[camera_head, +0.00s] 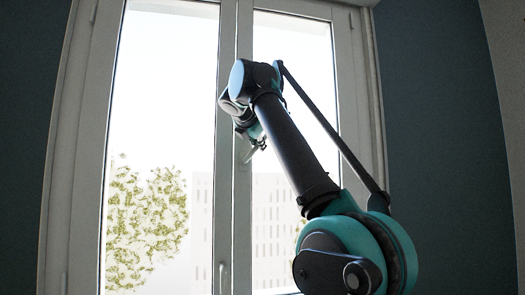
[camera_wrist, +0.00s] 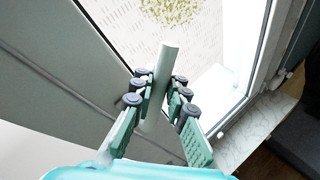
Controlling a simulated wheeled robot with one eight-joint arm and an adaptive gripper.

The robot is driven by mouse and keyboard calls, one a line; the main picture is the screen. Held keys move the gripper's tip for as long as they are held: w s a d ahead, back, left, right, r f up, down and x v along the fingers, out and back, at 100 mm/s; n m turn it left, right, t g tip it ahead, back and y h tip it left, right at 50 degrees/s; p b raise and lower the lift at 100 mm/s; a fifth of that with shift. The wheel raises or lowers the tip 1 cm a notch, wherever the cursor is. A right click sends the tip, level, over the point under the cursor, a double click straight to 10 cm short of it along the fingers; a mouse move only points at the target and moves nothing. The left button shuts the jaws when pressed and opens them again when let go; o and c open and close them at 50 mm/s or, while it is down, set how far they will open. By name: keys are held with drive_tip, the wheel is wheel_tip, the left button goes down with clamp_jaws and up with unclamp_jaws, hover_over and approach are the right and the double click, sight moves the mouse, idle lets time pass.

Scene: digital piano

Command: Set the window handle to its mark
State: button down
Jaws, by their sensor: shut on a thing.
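The window handle (camera_wrist: 167,62), a pale grey bar, stands between the two green-padded fingers of my gripper (camera_wrist: 161,82) in the wrist view. The gripper is shut on it, and the bar's free end sticks out past the fingertips. In the head view my gripper (camera_head: 252,150) is at the window's middle frame, largely behind my own arm, and the held handle cannot be made out clearly there. I see no mark for the handle in either view.
The tall double window (camera_head: 160,150) has pale frames and looks shut. A small handle-like fitting (camera_head: 222,277) shows low on the middle frame. Dark walls (camera_head: 440,120) stand at both sides. A stone sill (camera_wrist: 255,128) shows in the wrist view.

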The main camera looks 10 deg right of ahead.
drive_tip(key=shift+a+r+n+t+h, duration=0.3)
drive_tip(key=shift+a+n+h, duration=0.2)
drive_tip(key=shift+a+n, duration=0.1)
drive_tip(key=shift+a+r+n+t+h, duration=0.2)
drive_tip(key=shift+a+r+n+h, duration=0.05)
drive_tip(key=shift+a+n+h, duration=0.3)
drive_tip(key=shift+a+r+n+t+h, duration=0.2)
drive_tip(key=shift+a+n+t+h, duration=0.85)
drive_tip(key=shift+n, duration=0.6)
drive_tip(key=shift+a, duration=0.15)
drive_tip(key=c, duration=1.5)
unclamp_jaws()
drive_tip(key=v, duration=1.2)
drive_tip(key=shift+r, duration=0.2)
drive_tip(key=shift+f, duration=0.1)
